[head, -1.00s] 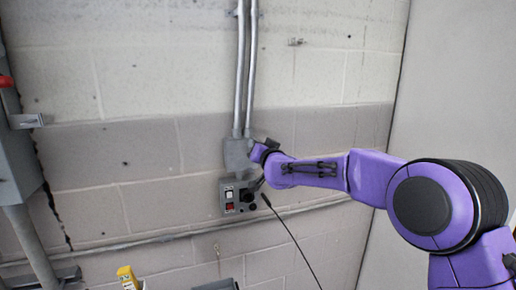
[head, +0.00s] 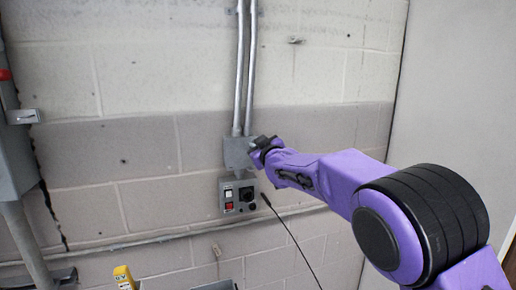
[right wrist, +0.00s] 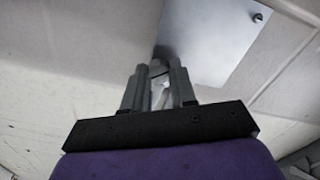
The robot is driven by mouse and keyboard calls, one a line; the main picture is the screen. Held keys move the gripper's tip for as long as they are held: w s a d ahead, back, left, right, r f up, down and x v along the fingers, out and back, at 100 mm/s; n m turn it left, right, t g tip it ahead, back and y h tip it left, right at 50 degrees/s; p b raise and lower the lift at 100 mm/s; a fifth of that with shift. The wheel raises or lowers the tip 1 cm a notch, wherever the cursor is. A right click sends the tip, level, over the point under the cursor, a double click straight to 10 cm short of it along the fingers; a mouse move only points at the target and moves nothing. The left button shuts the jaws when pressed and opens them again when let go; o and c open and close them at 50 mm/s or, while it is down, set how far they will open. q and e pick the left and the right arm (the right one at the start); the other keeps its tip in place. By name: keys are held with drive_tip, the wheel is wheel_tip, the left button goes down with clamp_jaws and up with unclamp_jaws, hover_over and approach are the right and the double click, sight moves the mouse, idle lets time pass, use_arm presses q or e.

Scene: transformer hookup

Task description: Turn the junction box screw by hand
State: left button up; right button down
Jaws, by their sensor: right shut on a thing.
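The junction box (head: 236,153) is a grey metal box on the wall, under two vertical conduits. In the right wrist view its pale flat cover (right wrist: 215,40) fills the upper middle. My right gripper (head: 256,152) is at the box's right edge. In the right wrist view my right gripper (right wrist: 160,68) has its fingertips close together at the cover's edge, shut on the junction box screw, which is mostly hidden between them. Another small screw (right wrist: 258,17) shows free at the cover's far corner. My left gripper is not in view.
A grey control box (head: 238,197) with a white switch, a red switch and a black knob is just below. A thin black cable (head: 287,228) hangs to its right. A grey cabinet (head: 14,150) stands at the left; a yellow object (head: 124,277) is low down.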

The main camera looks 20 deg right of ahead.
drive_tip(key=shift+n, duration=0.6)
drive_tip(key=shift+n, duration=0.3)
drive_tip(key=c, duration=0.9)
unclamp_jaws()
drive_tip(key=shift+w, duration=0.1)
drive_tip(key=shift+b, duration=0.3)
drive_tip(key=s+b, duration=0.5)
drive_tip(key=s, duration=0.5)
drive_tip(key=shift+s+d, duration=0.2)
drive_tip(key=shift+s, duration=0.05)
